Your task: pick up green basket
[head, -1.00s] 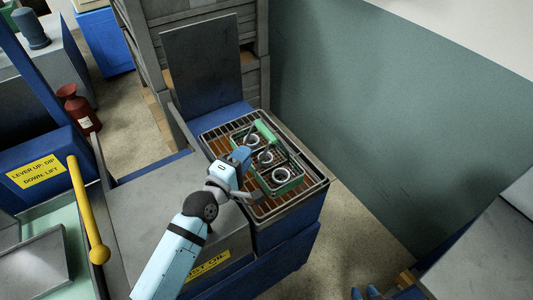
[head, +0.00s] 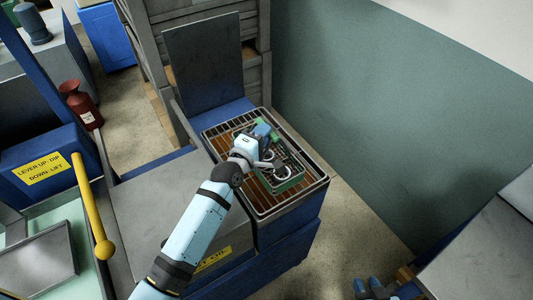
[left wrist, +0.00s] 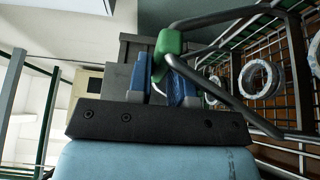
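The green wire basket (head: 290,184) sits on a slatted rack at the right end of the bench, with several metal rings in it. My left gripper (head: 268,143) is at the handle. In the left wrist view its blue fingers (left wrist: 168,84) are drawn close together with the green grip between their tips. Part of the grip is hidden by the fingers. My right gripper (head: 369,288) shows only as blue fingertips at the bottom edge.
The rack (head: 229,151) has a raised metal rim around the basket. A grey upright panel (head: 204,64) stands behind it. A yellow lever (head: 90,205) and a red bottle (head: 82,104) are to the left. A green-grey wall (head: 390,120) rises at the right.

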